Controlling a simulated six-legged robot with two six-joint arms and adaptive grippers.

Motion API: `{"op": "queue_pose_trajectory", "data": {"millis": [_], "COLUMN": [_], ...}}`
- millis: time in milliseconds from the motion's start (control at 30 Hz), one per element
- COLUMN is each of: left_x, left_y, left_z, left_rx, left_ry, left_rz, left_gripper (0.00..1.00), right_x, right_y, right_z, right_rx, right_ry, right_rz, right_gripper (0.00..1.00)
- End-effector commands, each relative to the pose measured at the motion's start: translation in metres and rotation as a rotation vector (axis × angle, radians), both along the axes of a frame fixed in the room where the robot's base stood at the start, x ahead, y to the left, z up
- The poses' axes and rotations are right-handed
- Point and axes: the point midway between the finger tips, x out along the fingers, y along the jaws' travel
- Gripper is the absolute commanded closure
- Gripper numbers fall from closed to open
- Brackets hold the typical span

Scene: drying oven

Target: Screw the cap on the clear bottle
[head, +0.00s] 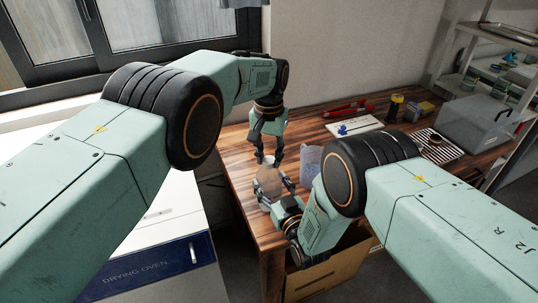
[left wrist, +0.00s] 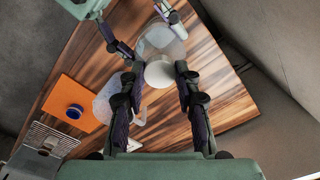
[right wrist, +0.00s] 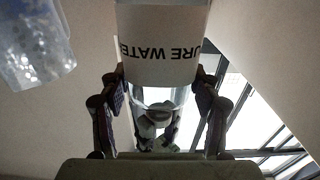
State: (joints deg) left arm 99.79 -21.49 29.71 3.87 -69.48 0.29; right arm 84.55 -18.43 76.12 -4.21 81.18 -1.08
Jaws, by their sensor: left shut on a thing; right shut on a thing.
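My left gripper (head: 267,158) comes down from above and is shut on a white cap, which shows between its fingers in the left wrist view (left wrist: 160,74). The clear bottle (head: 268,184) stands upright directly below the cap on the wooden table. My right gripper (head: 277,193) is shut around the bottle from the side. In the right wrist view the bottle's white label (right wrist: 160,45) reads "URE WATER" upside down. Whether the cap touches the bottle's neck I cannot tell; the fingers and cap hide the neck.
A translucent bluish container (head: 307,163) stands right of the bottle, close to my right arm. Farther right are a board with a blue item (head: 352,127), red-handled tools (head: 346,109), a rack (head: 437,146) and a grey box (head: 474,122). The drying oven (head: 150,262) is at the lower left.

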Motion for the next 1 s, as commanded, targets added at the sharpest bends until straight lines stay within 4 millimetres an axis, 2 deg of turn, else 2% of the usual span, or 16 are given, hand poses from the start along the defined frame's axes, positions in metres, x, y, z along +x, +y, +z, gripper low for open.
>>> {"op": "queue_pose_trajectory", "data": {"millis": [167,333,367,633,1000], "left_x": [0.0001,0.0001,0.0001,0.0001,0.0003], "left_y": [0.0008,0.0009,0.0009,0.0006,0.0003], "left_z": [-0.0003,-0.0003,-0.0003,-0.0003,0.0037], "left_rx": [0.001,0.001,0.001,0.0,0.001], "left_ry": [0.0,0.0,0.0,0.001,-0.001], "left_rz": [-0.254,-0.263,-0.263,-0.261,-0.26], "left_gripper": [1.0,1.0,0.66,0.43,0.42], "right_x": [0.0007,0.0007,0.0007,0.0006,0.0004], "right_y": [-0.0007,-0.0007,-0.0007,-0.0004,0.0], "right_z": [0.0009,0.0009,0.0009,0.0008,0.0008], "right_rx": [0.001,0.001,0.001,0.001,0.001], "right_ry": [-0.002,-0.002,-0.002,-0.002,-0.002], "right_rz": [-0.002,-0.002,-0.002,-0.001,0.0], "right_gripper": [1.0,1.0,1.0,1.0,1.0]}}
